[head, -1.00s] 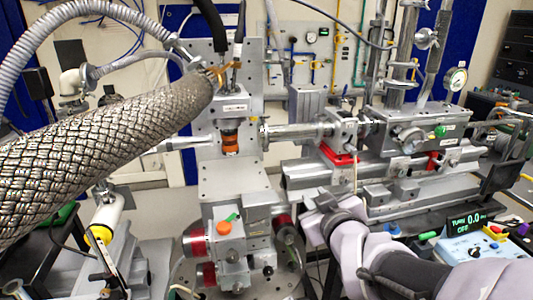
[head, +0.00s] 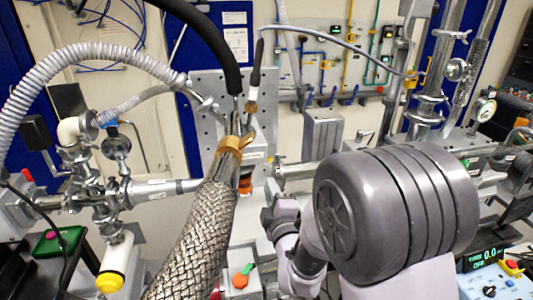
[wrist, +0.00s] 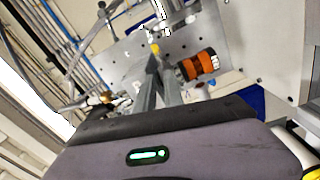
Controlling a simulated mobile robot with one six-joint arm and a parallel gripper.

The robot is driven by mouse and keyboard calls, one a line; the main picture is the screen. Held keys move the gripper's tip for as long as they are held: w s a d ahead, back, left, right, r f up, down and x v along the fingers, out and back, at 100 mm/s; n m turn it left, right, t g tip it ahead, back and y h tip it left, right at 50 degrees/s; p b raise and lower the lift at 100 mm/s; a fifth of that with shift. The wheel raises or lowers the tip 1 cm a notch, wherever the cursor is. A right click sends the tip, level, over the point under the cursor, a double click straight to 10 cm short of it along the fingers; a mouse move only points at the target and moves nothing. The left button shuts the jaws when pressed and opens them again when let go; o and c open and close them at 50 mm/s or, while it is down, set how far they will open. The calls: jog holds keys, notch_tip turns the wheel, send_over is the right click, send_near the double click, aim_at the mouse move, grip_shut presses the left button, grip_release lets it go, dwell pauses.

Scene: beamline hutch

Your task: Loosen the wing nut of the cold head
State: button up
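In the wrist view the two grey fingers of my gripper (wrist: 156,62) reach up toward a perforated metal plate (wrist: 120,58); their tips look close together, and any gap is unclear. A small yellow piece shows at the tips; I cannot tell whether they touch it. An orange-and-black cylinder (wrist: 198,66), apparently part of the cold head, is just right of the fingers. In the head view a brass-coloured clamp (head: 236,143) sits at the end of the braided hose (head: 200,235). The hose mostly hides the orange part (head: 245,184). I cannot make out the wing nut for certain.
The thick braided hose and a black hose (head: 205,40) cross in front of the plate. A ribbed grey hose (head: 90,60) arches at left above valve fittings (head: 100,185). A beam pipe (head: 295,171) runs right. A control box (head: 490,280) reads "OFF".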

jog(key=p+x, duration=0.1)
jog(key=x, duration=0.8)
jog(key=shift+w, duration=0.35)
jog(key=shift+f, duration=0.1)
grip_shut()
jog(key=shift+f+b, duration=0.1)
jog(key=shift+b, duration=0.25)
dwell(0.6)
jog(key=shift+d+n+b, duration=0.1)
jog(key=shift+n+b, duration=6.65)
jog(key=shift+n, duration=2.45)
